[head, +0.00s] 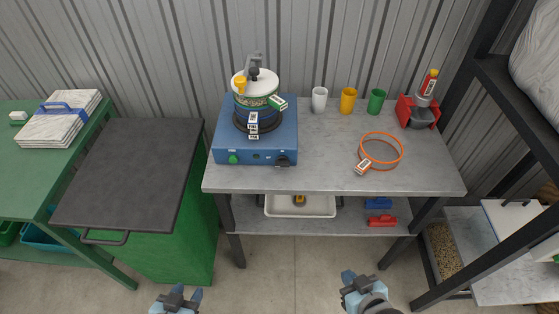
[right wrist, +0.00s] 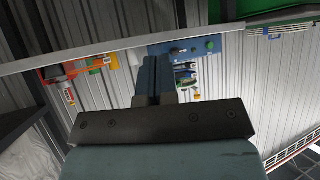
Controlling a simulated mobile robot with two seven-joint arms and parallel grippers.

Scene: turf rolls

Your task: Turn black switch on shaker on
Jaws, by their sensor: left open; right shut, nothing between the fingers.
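The shaker (head: 255,143) is a blue box with a sieve stack (head: 255,92) clamped on top, on the left part of the grey table. Its front panel has a green button (head: 234,159) at the left and a black switch (head: 283,161) at the right. The switch's position is too small to tell. The shaker also shows upside down in the right wrist view (right wrist: 200,47). My left gripper (head: 178,296) is open and empty, low in front of the green bin. My right gripper (head: 351,279) is shut and empty, low in front of the table and apart from the shaker.
The grey table (head: 335,178) also holds white, yellow (head: 348,101) and green cups, an orange ring (head: 381,151) and a red holder (head: 418,112). A green bin with a dark lid (head: 130,170) stands left. A black rack post is at right. Floor in front is clear.

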